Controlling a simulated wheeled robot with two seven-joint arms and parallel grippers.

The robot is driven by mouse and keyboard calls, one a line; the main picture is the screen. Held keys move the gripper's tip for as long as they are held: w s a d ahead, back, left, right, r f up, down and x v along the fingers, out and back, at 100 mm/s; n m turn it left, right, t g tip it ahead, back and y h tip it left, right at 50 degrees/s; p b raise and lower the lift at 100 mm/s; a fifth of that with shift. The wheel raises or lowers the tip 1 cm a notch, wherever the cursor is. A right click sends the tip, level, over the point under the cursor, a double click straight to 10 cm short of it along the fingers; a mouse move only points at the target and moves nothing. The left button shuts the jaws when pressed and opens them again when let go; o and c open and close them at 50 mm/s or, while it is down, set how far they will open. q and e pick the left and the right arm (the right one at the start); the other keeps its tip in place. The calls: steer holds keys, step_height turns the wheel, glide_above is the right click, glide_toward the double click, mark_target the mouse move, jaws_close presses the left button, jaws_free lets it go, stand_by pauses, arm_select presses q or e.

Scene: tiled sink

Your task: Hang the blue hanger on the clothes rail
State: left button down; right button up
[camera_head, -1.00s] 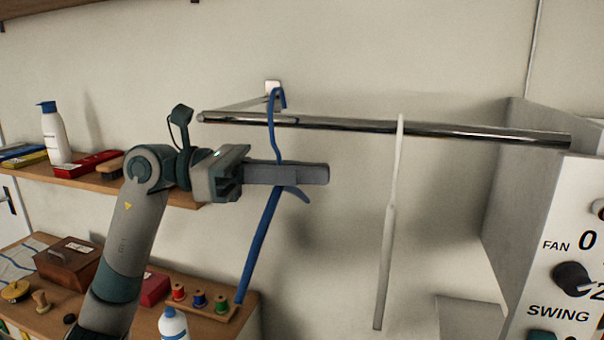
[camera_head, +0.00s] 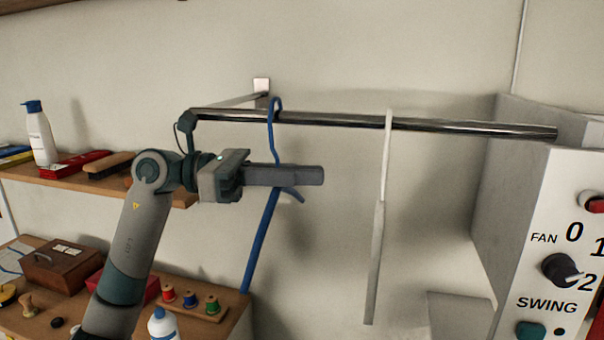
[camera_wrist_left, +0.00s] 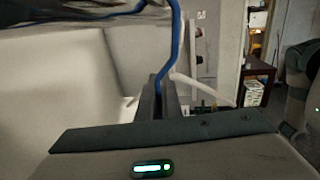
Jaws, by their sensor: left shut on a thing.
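The blue hanger (camera_head: 262,235) is seen nearly edge-on in the head view, hanging down from my left gripper (camera_head: 315,175). The gripper's fingers are shut on the hanger just below its hook. The hook (camera_head: 277,101) rises in front of the rail, and its curved top is slightly above it. I cannot tell whether the hook rests on the bar. The clothes rail (camera_head: 340,121) is a shiny metal bar crossing the view. In the left wrist view the hanger (camera_wrist_left: 174,45) runs up from between the fingers (camera_wrist_left: 163,100). My right gripper is not in view.
A white hanger (camera_head: 376,255) hangs on the rail to the right of the blue one. A grey cabinet with a control panel (camera_head: 560,240) stands at the right. A shelf (camera_head: 110,183) with a bottle and brushes is at left; spools (camera_head: 190,298) stand below.

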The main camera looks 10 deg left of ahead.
arm_select(q)
steer(key=shift+f, duration=0.25)
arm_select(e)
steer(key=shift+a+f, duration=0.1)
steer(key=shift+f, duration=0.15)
arm_select(q)
steer(key=c, duration=2)
jaws_free()
steer(key=shift+o, duration=0.7)
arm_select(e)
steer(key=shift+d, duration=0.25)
